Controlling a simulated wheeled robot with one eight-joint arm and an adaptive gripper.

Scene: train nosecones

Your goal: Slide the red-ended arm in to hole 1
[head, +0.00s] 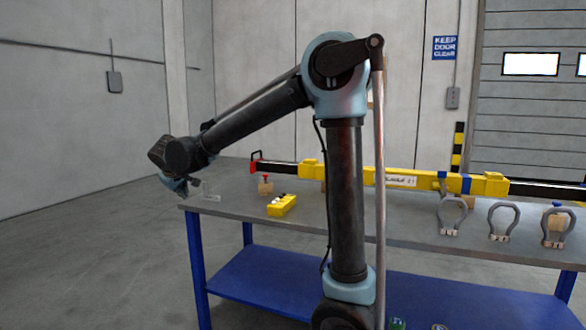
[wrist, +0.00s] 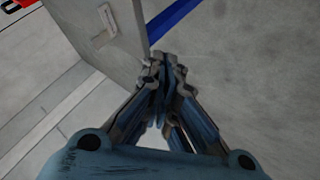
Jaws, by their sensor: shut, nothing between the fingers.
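The red-ended arm (head: 278,167) is a black bar with a red end. It sticks out of the left end of the long yellow beam (head: 342,175) on the table. A black handle stands at its red tip. The hole numbers are too small to read, and my arm hides part of the beam. My gripper (head: 194,187) is near the table's left end, left of the red tip and apart from it. In the wrist view my gripper (wrist: 163,88) has its fingers together, with nothing between them, beside the grey tabletop's edge.
The grey table (head: 230,222) has blue legs and a lower shelf. A yellow box (head: 282,206) and a small wooden block with a red pin (head: 265,187) stand near its left end. Several grey shackles (head: 502,221) stand at right. Floor left of the table is clear.

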